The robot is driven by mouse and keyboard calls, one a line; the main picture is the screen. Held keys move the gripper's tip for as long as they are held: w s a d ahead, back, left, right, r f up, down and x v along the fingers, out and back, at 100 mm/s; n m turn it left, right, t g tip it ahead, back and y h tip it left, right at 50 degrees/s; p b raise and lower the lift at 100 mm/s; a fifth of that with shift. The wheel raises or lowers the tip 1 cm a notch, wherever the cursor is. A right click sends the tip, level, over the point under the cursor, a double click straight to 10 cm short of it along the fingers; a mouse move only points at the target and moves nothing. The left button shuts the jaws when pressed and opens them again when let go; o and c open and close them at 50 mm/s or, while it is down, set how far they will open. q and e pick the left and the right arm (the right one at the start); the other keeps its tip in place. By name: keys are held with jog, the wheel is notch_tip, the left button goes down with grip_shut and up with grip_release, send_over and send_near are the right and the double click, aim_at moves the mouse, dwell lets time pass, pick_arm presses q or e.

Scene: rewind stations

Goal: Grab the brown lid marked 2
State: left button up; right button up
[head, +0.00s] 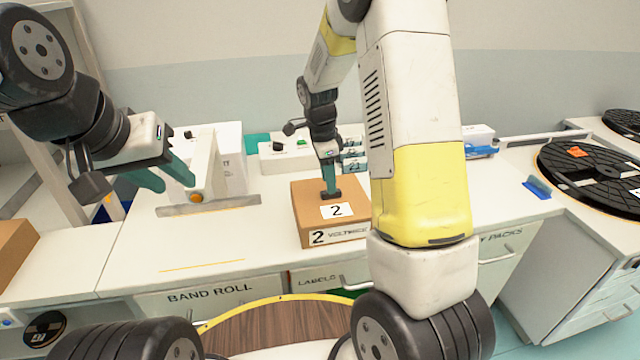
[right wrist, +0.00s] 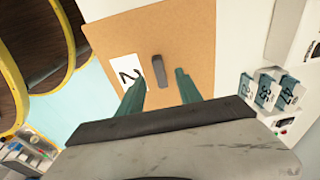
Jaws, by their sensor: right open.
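The brown lid (head: 306,205) marked 2 is on top of a brown box (head: 333,237) that stands on the white counter. It has a white label with a 2 and a small dark handle; in the right wrist view the lid (right wrist: 192,30) shows its handle (right wrist: 159,70) between my fingers. My right gripper (head: 330,192) points down over the lid at the handle. In the right wrist view it is open (right wrist: 160,90), with one teal finger on each side of the handle. My left gripper (head: 170,177) is open and empty above the counter at the left.
A white device (head: 205,165) stands on the counter at the left. Small numbered boxes (head: 353,155) stand behind the lid. Black reels (head: 590,175) lie on the right counter, and a blue item (head: 537,187) lies nearby.

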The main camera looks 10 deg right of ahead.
aim_at(331, 196)
jog(key=f, duration=0.3)
jog(key=shift+d+f, duration=0.25)
jog(key=shift+d, duration=0.1)
grip_shut()
jog(key=shift+r, duration=0.2)
